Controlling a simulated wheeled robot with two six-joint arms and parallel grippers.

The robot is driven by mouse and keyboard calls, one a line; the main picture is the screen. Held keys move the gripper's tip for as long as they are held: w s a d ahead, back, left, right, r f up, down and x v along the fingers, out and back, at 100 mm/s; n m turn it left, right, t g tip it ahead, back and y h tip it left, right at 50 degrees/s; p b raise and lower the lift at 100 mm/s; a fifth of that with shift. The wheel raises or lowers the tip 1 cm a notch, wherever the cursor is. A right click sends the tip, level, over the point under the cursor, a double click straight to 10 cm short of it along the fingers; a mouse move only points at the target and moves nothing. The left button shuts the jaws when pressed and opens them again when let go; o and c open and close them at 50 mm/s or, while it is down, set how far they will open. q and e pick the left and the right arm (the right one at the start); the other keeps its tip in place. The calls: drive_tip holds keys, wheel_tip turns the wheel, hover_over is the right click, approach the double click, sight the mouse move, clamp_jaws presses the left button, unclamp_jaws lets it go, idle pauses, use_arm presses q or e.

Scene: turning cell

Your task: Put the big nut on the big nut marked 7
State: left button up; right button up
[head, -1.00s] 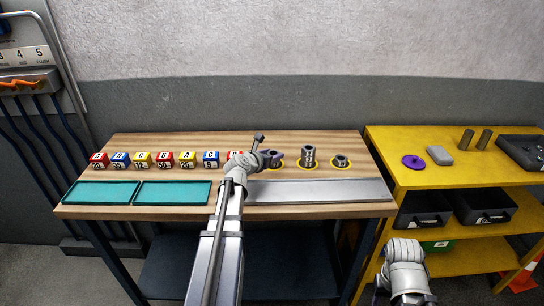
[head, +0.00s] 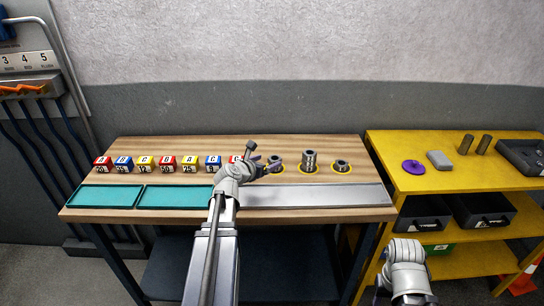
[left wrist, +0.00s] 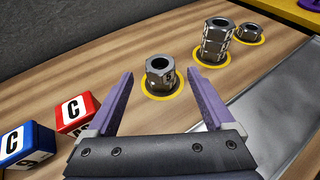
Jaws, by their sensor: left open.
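A single dark steel nut (left wrist: 160,76) stands on a yellow ring in the left wrist view; a numeral on its side is too small to read surely. It also shows in the head view (head: 276,161). Right of it is a stack of nuts (left wrist: 215,42), also in the head view (head: 309,160). A lower nut (left wrist: 249,32) sits on a third ring, also in the head view (head: 342,165). My left gripper (left wrist: 162,80) is open and empty, its purple fingers on the near side of the single nut, pointing toward it. My right gripper is out of view.
Lettered blocks (head: 167,162) stand in a row at left, two close to my left fingers. Teal trays (head: 172,196) and a bare metal plate (head: 320,195) line the front. A yellow shelf (head: 440,185) with a purple disc (head: 413,167) stands at right.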

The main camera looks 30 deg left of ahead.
use_arm(q)
drive_tip(key=p+v, duration=0.2)
drive_tip(key=v, duration=0.4)
drive_tip(key=shift+s+r, duration=0.15)
drive_tip(key=shift+s, duration=0.05)
